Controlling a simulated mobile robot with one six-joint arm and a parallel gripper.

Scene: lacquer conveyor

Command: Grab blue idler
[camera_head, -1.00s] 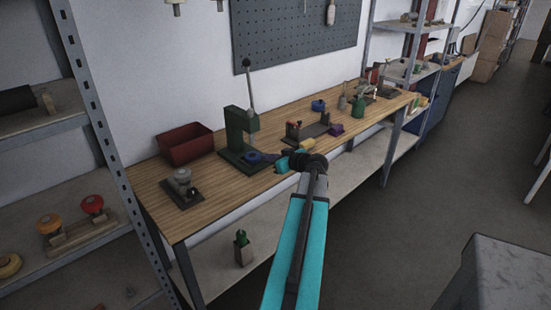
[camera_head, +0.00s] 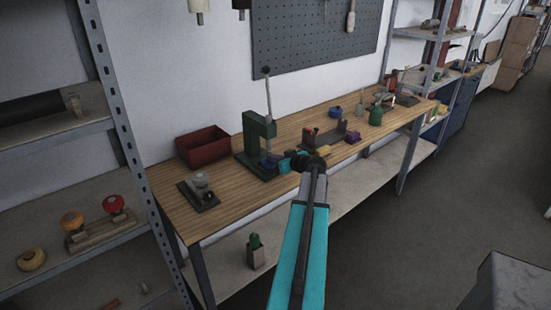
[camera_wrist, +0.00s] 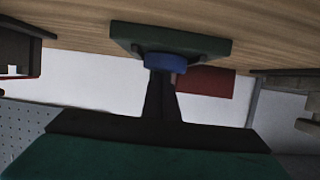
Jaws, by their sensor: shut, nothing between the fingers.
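In the wrist view the blue idler (camera_wrist: 165,62) sits against the dark green base plate (camera_wrist: 180,43), in front of the press's dark column. My gripper (camera_head: 276,167) is just beside the press, close to the idler in the head view. It is shut and empty. Its fingers are small and partly hidden in the head view, and do not show clearly in the wrist view.
A red bin (camera_head: 203,147) stands left of the press. A dark fixture (camera_head: 199,192) is at the bench's near left. A metal shelf post (camera_head: 122,140) rises at left.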

